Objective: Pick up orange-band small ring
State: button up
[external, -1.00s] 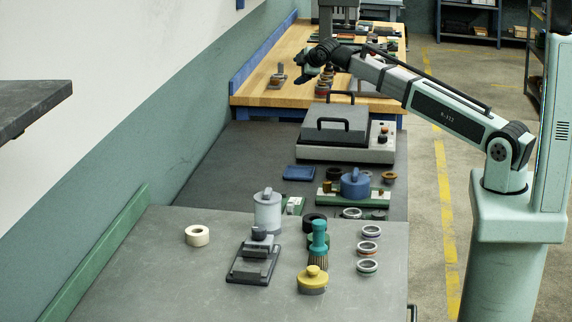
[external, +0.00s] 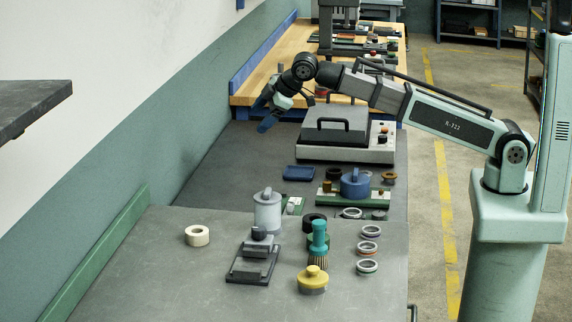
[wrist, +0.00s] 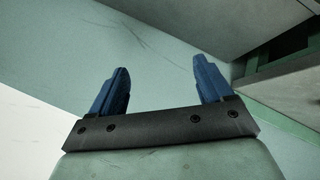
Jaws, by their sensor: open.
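Several small metal rings stand in a loose column near the right edge of the front grey bench. One ring (external: 370,231) shows a reddish or orange tint on its band, another ring (external: 365,247) lies just below it, and a third ring (external: 367,267) is nearest the camera. The bands are too small to tell for certain which is orange. My gripper (external: 264,110) is far behind them, above the far left part of the dark bench. In the wrist view its blue fingers (wrist: 160,75) are spread and empty, and no ring shows there.
A white tape roll (external: 197,235), grey canister (external: 267,210), black grinding fixture (external: 253,262), teal brush (external: 319,240) and yellow-topped pot (external: 313,279) stand left of the rings. A lidded machine (external: 345,133) stands behind. The bench's left part is mostly clear.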

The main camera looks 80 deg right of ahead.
jog(key=s+a+g+y, duration=0.1)
jog(key=s+a, duration=0.4)
jog(key=a, duration=0.4)
jog(key=s+a+n+g+y, duration=0.1)
jog(key=s+a, duration=0.4)
jog(key=a, duration=0.4)
jog(key=s+a+g+y, duration=0.1)
jog(key=s+a, duration=0.3)
jog(key=a, duration=0.5)
jog(key=s+a+n+g+y, duration=0.1)
jog(key=s+a, duration=0.7)
jog(key=s, duration=0.3)
jog(key=s+a+n+g, duration=0.1)
jog(key=s+a+g, duration=0.1)
jog(key=s+a, duration=0.75)
jog(key=shift+s+d+f+x, duration=0.1)
jog(key=shift+d+x, duration=0.2)
jog(key=shift+x, duration=1.95)
jog(key=shift+s+d+f+x, duration=0.1)
jog(key=shift+d+x, duration=0.2)
jog(key=shift+x, duration=1.95)
jog(key=shift+s+d+x, duration=0.1)
jog(key=shift+d+x, duration=0.2)
jog(key=shift+x, duration=1.9)
jog(key=shift+c, duration=0.5)
jog(key=c, duration=1.1)
